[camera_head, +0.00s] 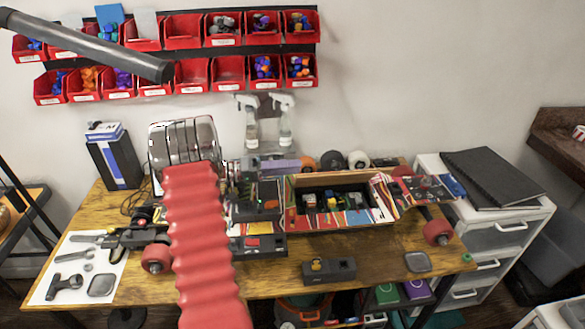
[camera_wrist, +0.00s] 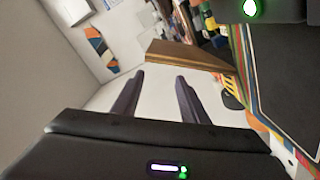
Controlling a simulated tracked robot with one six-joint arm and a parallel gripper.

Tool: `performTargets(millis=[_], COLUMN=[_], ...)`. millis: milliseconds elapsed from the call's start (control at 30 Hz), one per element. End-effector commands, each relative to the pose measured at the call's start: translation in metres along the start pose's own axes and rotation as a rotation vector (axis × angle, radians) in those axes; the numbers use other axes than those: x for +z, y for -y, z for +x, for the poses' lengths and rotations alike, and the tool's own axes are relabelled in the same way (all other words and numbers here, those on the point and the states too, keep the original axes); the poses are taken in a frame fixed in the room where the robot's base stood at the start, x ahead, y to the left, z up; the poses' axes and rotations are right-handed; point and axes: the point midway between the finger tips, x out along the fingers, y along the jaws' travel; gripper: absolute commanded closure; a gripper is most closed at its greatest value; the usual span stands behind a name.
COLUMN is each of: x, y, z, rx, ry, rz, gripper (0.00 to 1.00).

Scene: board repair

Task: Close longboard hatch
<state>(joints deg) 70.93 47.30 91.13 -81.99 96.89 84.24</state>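The longboard (camera_head: 310,222), with a colourful striped deck, lies across the workbench. Its compartment is open in the middle, and small electronic parts (camera_head: 330,202) show inside. A tan panel (camera_head: 335,181) stands along the back of the opening; it looks like the raised hatch, but I cannot tell for sure. In the wrist view a black panel with a striped edge (camera_wrist: 236,70) is at the right. My gripper (camera_wrist: 159,77) is open and empty, its two dark fingers apart. In the head view its tips are hard to make out beside the compartment's left end.
The workbench (camera_head: 290,285) holds a small black box (camera_head: 328,270) and a dark square item (camera_head: 417,262) in front of the board. Spray bottles (camera_head: 284,122) stand behind. Red bins (camera_head: 228,72) hang on the wall. A white drawer unit (camera_head: 490,240) stands at the right.

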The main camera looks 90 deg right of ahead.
Motion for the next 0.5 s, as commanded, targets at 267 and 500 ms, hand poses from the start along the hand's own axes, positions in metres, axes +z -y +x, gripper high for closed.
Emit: performTargets(millis=[267, 500], x=[-0.012, -0.052], y=[0.002, 0.004], z=[-0.022, -0.124], rx=[-0.013, -0.084], ry=[-0.01, -0.035], rz=[0.01, 0.038], gripper=[0.77, 0.94])
